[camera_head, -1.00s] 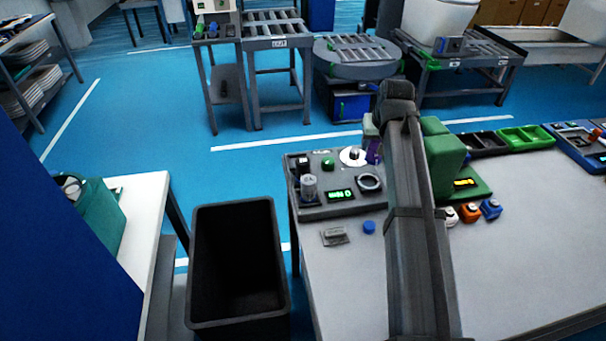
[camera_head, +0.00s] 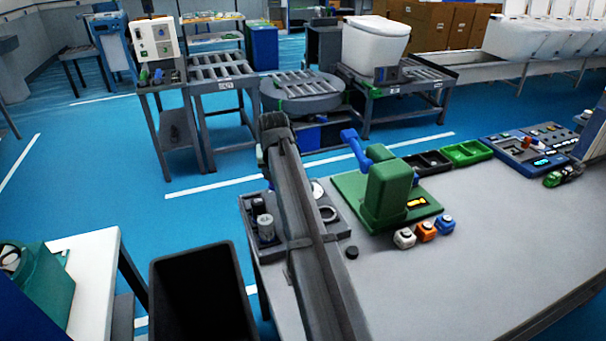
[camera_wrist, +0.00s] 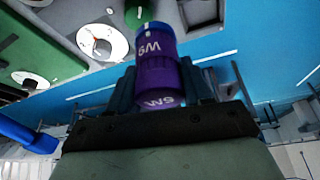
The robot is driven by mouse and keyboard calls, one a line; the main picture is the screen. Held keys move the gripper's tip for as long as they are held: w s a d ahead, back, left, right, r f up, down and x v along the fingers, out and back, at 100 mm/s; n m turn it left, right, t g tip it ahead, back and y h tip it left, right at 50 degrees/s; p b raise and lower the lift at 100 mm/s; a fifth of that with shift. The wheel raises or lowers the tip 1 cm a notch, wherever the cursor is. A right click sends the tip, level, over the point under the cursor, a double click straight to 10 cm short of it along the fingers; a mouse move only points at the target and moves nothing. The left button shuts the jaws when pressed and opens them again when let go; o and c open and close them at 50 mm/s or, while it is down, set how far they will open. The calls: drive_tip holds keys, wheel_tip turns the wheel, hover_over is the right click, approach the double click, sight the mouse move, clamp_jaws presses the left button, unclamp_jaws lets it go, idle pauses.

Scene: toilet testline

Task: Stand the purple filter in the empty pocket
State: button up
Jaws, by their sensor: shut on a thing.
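The purple filter (camera_wrist: 160,75) is a short cylinder with white lettering and a blue-rimmed end. In the wrist view my gripper (camera_wrist: 160,92) is shut on it, one dark finger on each side. In the head view my arm hides the filter and the fingertips. My arm crosses the grey fixture panel (camera_head: 250,204) at the table's left end. The panel holds a grey cylinder (camera_head: 266,227) and a dark ring (camera_head: 328,214). In the wrist view a dark recess (camera_wrist: 200,12) shows near the top, apart from the filter. I cannot tell whether it is the empty pocket.
A green press (camera_head: 387,192) with a blue handle stands right of the panel. White, orange and blue small blocks (camera_head: 425,232) sit before it. Black and green trays (camera_head: 466,153) lie behind. A black bin (camera_head: 200,290) stands left of the table. The table's front is clear.

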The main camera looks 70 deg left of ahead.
drive_tip(key=s+a+f, duration=0.1)
drive_tip(key=s+a, duration=0.3)
drive_tip(key=s, duration=0.3)
drive_tip(key=shift+w+f, duration=0.15)
drive_tip(key=shift+f, duration=3.1)
drive_tip(key=shift+f, duration=0.25)
drive_tip(key=o, duration=1.1)
drive_tip(key=shift+o, duration=0.2)
drive_tip(key=v, duration=1.3)
drive_tip(key=shift+d+r, duration=0.15)
drive_tip(key=shift+r, duration=0.2)
